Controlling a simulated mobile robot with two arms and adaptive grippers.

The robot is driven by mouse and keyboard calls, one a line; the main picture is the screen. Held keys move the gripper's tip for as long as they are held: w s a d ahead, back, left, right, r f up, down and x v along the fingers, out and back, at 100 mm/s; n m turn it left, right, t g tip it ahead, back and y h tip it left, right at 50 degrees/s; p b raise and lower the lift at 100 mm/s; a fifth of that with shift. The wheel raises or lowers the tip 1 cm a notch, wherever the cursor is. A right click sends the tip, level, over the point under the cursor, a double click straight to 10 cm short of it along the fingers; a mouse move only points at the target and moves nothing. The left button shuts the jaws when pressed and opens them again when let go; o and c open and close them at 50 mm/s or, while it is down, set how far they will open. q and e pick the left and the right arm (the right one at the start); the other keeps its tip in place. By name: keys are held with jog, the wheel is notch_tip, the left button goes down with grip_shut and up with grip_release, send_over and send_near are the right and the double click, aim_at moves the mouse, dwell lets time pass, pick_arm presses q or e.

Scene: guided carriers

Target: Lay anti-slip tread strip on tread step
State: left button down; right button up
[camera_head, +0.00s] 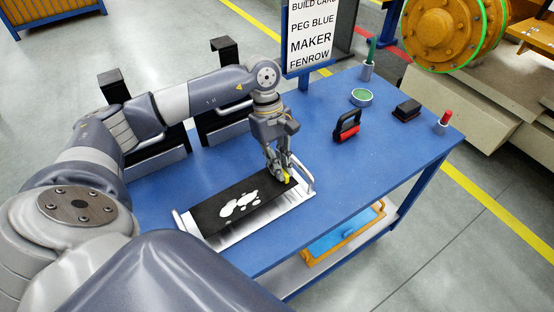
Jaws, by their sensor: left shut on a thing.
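The tread step (300,196) is a bright metal plate with a raised handle at each end, lying on the blue table. A black anti-slip tread strip (217,213) with white blotches lies over it, leaving bare metal along the near edge. My left gripper (283,179) points down at the strip's right end, fingers shut. A small yellow piece (288,178) shows at the fingertips; it looks like part of the strip's end, but the fingers partly hide the contact. My right gripper is not in view.
On the blue table (310,160) stand a red-and-black hand tool (347,127), a green-topped round tin (361,97), a black block (407,110) and a red-topped holder (444,121). A sign (311,35) and black uprights (113,88) stand behind. The table's right part has free room.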

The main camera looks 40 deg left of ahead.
pick_arm(q)
jog(key=shift+f, duration=0.7)
notch_tip(320, 180, down, 3)
jog(key=shift+w+r+p, duration=0.1)
jog(key=shift+p, duration=0.3)
jog(key=c, duration=1.7)
grip_release()
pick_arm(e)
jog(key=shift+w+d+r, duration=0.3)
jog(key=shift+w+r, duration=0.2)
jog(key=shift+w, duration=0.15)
pick_arm(q)
jog(key=b+v, duration=0.2)
jog(key=v, duration=0.9)
jog(key=shift+b, duration=0.4)
jog(key=shift+w+a+r, duration=0.1)
jog(key=shift+a+r, duration=0.05)
jog(key=shift+r, duration=0.35)
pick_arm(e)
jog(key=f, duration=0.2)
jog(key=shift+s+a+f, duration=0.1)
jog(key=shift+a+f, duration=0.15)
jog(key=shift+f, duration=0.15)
pick_arm(q)
jog(key=shift+r, duration=0.1)
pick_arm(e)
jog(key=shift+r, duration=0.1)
